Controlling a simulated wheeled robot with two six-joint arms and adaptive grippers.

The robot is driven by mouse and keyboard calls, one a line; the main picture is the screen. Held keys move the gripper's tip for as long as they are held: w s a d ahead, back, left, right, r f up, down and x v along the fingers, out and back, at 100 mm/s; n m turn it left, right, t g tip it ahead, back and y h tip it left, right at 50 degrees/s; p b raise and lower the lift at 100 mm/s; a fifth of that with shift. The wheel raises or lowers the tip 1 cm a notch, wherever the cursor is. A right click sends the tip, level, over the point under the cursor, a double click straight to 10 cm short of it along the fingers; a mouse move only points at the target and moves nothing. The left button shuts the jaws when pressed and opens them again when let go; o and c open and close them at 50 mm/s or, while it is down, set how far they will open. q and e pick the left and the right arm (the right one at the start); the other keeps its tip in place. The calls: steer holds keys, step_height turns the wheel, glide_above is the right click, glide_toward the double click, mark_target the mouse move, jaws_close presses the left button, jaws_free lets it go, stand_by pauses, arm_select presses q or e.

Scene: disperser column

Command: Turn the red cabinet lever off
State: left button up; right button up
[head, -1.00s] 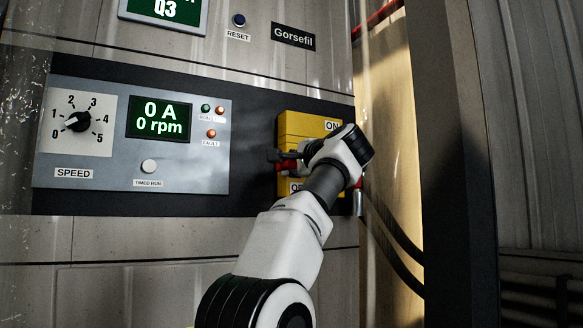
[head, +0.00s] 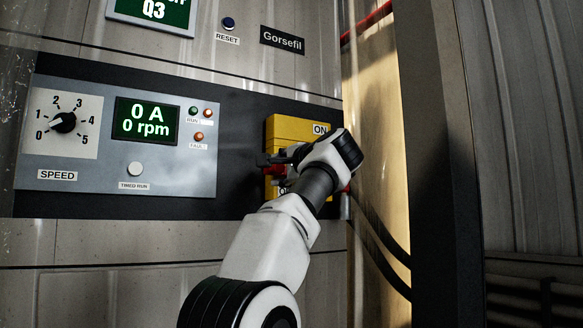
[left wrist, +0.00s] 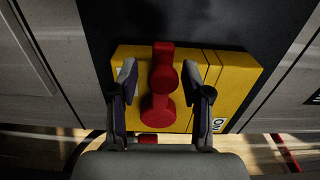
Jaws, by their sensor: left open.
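The yellow cabinet switch box (head: 293,128) is at the centre of the head view, with an ON label at its top right and a partly covered label below. Its red lever (head: 277,171) is mostly hidden there by my left gripper (head: 268,162). In the left wrist view the red lever (left wrist: 161,70) stands out from the yellow box (left wrist: 225,85). My left gripper (left wrist: 162,72) is open, with one finger on each side of the lever. Small gaps show between lever and fingers, so I see no firm grip. My right gripper is not in view.
A grey control panel (head: 180,170) with a speed dial (head: 63,123) and a lit display (head: 146,121) is left of the box. A dark post (head: 438,170) and hanging black cables (head: 383,240) are to the right.

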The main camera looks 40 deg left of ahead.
arm_select(q)
steer(key=v, duration=1.1)
steer(key=shift+s+d, duration=0.15)
steer(key=shift+d, duration=0.1)
steer(key=shift+f, duration=0.1)
